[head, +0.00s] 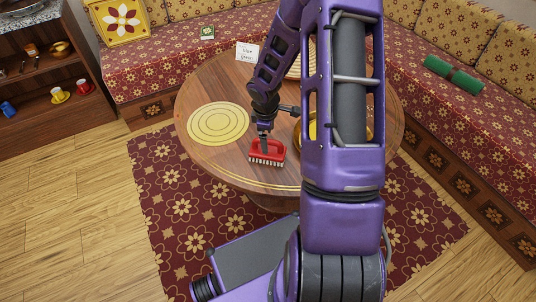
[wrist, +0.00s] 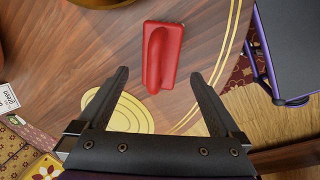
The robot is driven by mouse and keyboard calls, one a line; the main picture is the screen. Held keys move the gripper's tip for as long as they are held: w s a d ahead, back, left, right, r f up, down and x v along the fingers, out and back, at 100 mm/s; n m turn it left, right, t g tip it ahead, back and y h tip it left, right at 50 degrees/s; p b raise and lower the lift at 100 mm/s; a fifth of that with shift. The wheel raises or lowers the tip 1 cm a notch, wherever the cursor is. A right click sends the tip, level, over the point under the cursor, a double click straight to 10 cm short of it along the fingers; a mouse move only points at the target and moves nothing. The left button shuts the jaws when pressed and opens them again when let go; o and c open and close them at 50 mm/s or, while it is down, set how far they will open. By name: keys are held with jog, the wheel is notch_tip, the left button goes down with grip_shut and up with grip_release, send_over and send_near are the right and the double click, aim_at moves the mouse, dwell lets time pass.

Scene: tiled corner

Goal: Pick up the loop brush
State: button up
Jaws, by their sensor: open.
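The loop brush (head: 267,156) is red with a loop handle on top and pale bristles below. It stands bristles down on the round wooden table (head: 225,165) near its front edge. In the wrist view the brush (wrist: 163,56) lies ahead of and between the fingers, with its handle ridge running lengthwise. My gripper (head: 264,140) is just above or behind the brush in the head view; the exact gap is hard to tell. In the wrist view my gripper (wrist: 158,88) has its two fingers wide apart with nothing between them.
A round yellow mat (head: 218,123) lies on the table left of the brush. A yellow dish (head: 313,131) is partly hidden behind my arm. A small white card (head: 247,52) stands at the back. Cushioned benches (head: 180,62) surround the table's far sides.

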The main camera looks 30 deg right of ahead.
aim_at(270, 151)
jog(key=f, duration=0.2)
jog(key=f+b, duration=0.1)
jog(key=f, duration=0.2)
jog(key=w+d+f, duration=0.1)
jog(key=f, duration=0.2)
jog(key=shift+d+f+b, duration=0.1)
jog(key=shift+f+b, duration=0.15)
jog(key=shift+b, duration=0.1)
jog(key=c, duration=1.2)
notch_tip(270, 151, up, 10)
jog(key=p, duration=0.2)
jog(key=shift+p, duration=0.35)
